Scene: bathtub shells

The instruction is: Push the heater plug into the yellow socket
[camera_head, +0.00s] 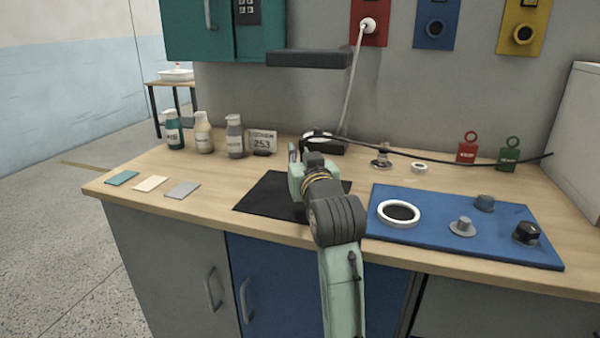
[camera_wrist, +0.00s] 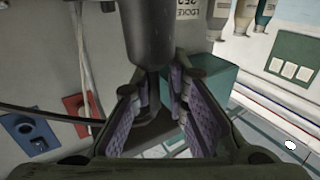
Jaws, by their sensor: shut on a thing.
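The yellow socket (camera_head: 523,33) is a dark round outlet on a yellow plate high on the back wall at the right, far from my gripper. My gripper (camera_head: 297,160) is over the back of the black mat. In the wrist view its purple-padded fingers (camera_wrist: 165,105) are closed around the narrow end of a dark cylindrical piece (camera_wrist: 150,35), which looks like the heater plug. A black cable (camera_head: 440,161) runs from the gripper area to the right; its exact join is hidden. The yellow socket is not visible in the wrist view.
A red socket plate (camera_head: 369,12) holds a white plug (camera_head: 368,25) with a hanging white cord. A blue socket plate (camera_head: 437,35) is between red and yellow. A dark shelf (camera_head: 309,58) juts out above my gripper. Bottles (camera_head: 235,137) stand left; a blue mat (camera_head: 400,244) with several parts lies right.

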